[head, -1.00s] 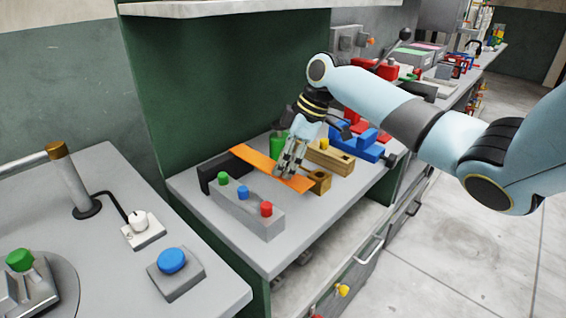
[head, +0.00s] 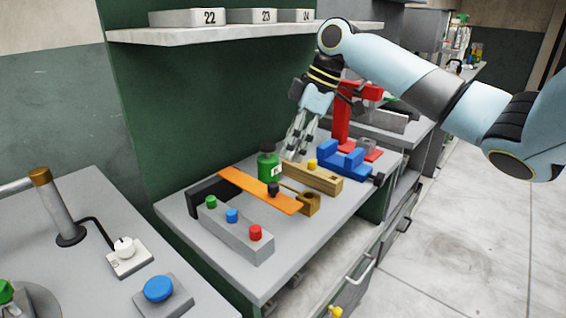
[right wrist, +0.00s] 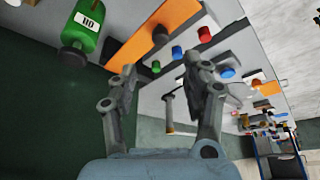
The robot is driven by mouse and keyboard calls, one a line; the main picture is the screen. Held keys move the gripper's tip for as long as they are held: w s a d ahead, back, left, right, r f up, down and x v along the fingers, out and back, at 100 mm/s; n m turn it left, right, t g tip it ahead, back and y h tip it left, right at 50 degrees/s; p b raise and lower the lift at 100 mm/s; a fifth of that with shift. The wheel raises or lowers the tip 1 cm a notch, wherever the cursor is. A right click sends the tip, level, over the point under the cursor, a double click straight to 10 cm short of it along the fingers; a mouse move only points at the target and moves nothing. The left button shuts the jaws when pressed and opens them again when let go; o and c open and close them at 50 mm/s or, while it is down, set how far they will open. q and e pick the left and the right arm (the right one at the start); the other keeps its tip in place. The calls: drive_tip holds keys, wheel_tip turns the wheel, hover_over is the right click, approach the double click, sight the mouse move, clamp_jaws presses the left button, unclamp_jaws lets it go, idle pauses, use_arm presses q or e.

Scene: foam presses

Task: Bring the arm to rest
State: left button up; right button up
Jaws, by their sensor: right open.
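My right arm comes in from the right. Its gripper (head: 298,155) is above the bench, behind the orange strip and close to the green bottle in the picture. The gripper is open, with nothing between its fingers in the right wrist view (right wrist: 162,80). The orange strip (head: 245,184) lies across the bench and has a dark knob near its right end. The strip also shows in the right wrist view (right wrist: 140,42). My left gripper is in neither view.
A labelled green bottle (head: 267,168), a wooden block (head: 315,177), a blue vise (head: 343,160) and a grey button block (head: 240,237) crowd the bench. A shelf (head: 220,33) with numbered boxes hangs above. Open floor (head: 460,240) lies at right.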

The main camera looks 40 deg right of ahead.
drive_tip(key=shift+s+d+r, duration=0.15)
drive_tip(key=shift+r, duration=0.4)
